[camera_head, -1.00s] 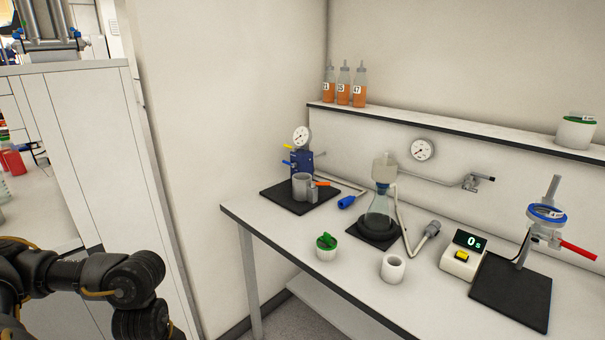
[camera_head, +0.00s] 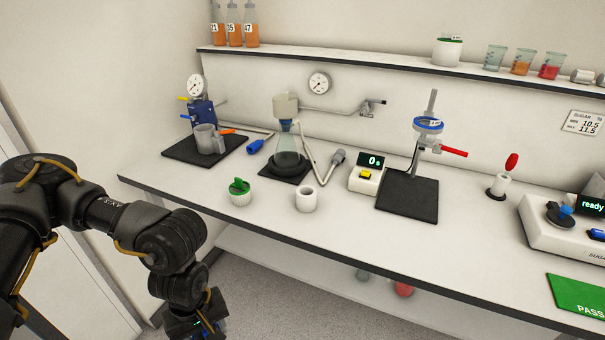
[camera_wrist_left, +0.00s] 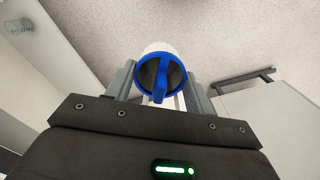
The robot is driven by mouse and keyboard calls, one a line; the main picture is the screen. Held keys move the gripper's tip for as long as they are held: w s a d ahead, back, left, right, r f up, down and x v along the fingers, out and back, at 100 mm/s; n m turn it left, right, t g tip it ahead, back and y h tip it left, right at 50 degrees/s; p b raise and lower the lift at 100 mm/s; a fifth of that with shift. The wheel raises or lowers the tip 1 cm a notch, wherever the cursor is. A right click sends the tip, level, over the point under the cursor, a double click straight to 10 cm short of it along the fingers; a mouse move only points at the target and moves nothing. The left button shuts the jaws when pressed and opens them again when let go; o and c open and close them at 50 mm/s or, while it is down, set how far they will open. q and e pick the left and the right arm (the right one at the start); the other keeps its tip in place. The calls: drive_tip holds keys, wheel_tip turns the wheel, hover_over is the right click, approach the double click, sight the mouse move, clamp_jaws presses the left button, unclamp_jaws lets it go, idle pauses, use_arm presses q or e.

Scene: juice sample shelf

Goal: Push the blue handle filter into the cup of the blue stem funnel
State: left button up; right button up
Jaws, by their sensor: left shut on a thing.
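The blue handle filter (camera_wrist_left: 140,76), a round white piece with a blue rim and a blue bar handle, is held between the fingers of my left gripper (camera_wrist_left: 160,88) in the left wrist view. In the head view my left arm ends at the bottom edge, in front of the bench, and the filter is out of sight. My right gripper is not in view.
The white bench (camera_head: 330,225) has a clear front strip. Behind are a flask (camera_head: 287,150), a timer (camera_head: 367,178) and a blue press (camera_head: 201,113). A shelf (camera_head: 340,63) runs along the wall.

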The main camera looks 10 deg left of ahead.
use_arm(q)
drive_tip(key=w+d+r+m, duration=0.2)
drive_tip(key=w+r, duration=0.7)
drive_tip(key=r, duration=0.1)
drive_tip(key=s+m, duration=0.3)
drive_tip(key=m, duration=0.1)
drive_tip(key=s+m, duration=0.2)
drive_tip(key=shift+s+d+f+b, duration=0.1)
drive_tip(key=shift+s+f+b, duration=0.25)
drive_tip(key=shift+b, duration=0.05)
